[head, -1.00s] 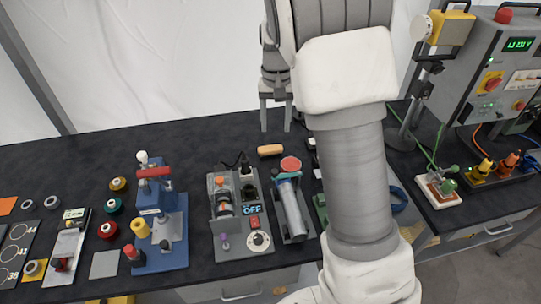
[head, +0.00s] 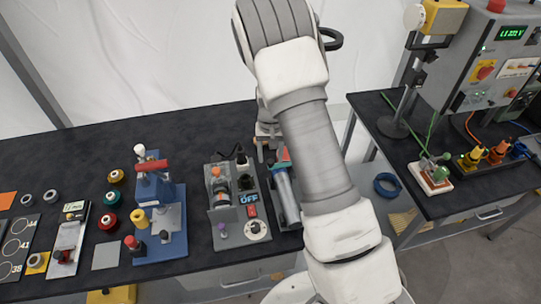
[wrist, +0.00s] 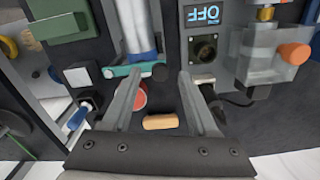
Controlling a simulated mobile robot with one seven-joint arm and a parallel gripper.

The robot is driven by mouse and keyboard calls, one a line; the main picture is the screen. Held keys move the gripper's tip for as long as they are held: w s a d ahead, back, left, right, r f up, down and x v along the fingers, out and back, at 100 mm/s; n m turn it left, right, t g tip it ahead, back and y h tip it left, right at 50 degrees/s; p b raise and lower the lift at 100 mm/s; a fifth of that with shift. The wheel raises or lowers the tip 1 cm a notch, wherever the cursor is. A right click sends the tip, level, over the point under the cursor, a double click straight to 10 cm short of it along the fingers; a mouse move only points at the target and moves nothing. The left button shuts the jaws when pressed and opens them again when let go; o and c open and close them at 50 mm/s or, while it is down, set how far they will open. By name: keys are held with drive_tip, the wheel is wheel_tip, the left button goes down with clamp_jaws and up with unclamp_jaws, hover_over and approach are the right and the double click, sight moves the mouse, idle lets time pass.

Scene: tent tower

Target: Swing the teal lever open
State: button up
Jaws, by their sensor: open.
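The teal lever (wrist: 117,72) lies across the end of a silver cylinder (wrist: 140,28) in the wrist view. My gripper (wrist: 157,76) is open with nothing between its fingers. Its left finger overlaps the middle of the lever in the picture; I cannot tell whether they touch. The lever's right end lies between the fingertips. In the head view my gripper (head: 269,147) hangs at the far end of the cylinder (head: 286,197), and my arm and gripper hide most of the lever.
A red round part (wrist: 140,93) and an orange block (wrist: 160,122) lie under my gripper. The grey unit with the OFF display (head: 238,228) stands just left of the cylinder. A blue press (head: 160,222) stands further left. A blue ring (head: 387,185) lies to the right.

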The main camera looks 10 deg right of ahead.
drive_tip(key=shift+f, duration=0.5)
clamp_jaws()
idle(1.2)
